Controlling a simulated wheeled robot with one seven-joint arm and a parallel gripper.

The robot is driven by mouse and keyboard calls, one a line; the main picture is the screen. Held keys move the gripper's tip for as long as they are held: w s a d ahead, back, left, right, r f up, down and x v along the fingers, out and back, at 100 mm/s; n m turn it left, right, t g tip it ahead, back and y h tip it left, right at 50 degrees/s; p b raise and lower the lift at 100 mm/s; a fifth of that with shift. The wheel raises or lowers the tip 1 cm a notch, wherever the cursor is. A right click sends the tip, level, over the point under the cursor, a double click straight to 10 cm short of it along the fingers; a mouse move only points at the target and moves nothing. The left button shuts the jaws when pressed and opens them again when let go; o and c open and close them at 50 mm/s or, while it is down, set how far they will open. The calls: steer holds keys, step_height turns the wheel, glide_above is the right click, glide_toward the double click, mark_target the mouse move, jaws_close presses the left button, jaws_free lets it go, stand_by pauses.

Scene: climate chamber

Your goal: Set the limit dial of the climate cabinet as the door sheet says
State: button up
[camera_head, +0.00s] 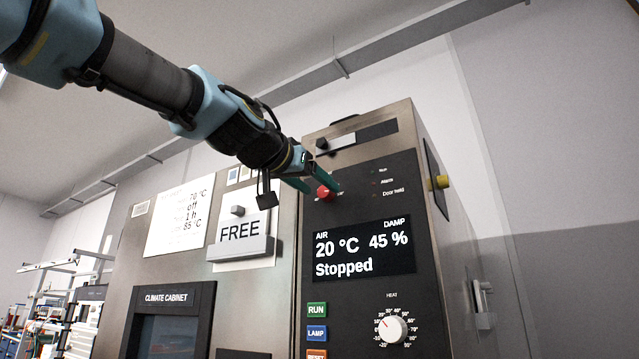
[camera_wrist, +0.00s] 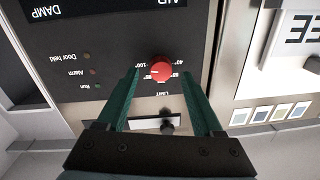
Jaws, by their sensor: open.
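The red limit dial (camera_head: 326,193) is on the dark upper panel of the climate cabinet (camera_head: 395,170). In the wrist view the dial (camera_wrist: 161,69) appears upside down, with a scale including 40 and 100. Its pale mark points left, roughly toward the 100 side; the exact value is unclear. My gripper (camera_head: 319,186) is open at the dial. In the wrist view its green fingers (camera_wrist: 160,76) lie on either side of the dial, with no clear contact. The door sheet (camera_head: 180,216) shows 70 °C, off, 1 h and 85 °C; its line labels are unreadable.
The display (camera_head: 364,250) reads 20 °C, 45 %, Stopped. Below are the RUN button (camera_head: 317,310) and white HEAT knob (camera_head: 393,329). A FREE sign (camera_head: 240,236) hangs on the door. A yellow knob (camera_head: 441,182) juts from the right side. A small black knob (camera_head: 321,144) sits above the dial.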

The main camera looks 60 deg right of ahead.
steer(key=shift+w+d, duration=0.1)
steer(key=shift+d, duration=0.8)
jaws_close()
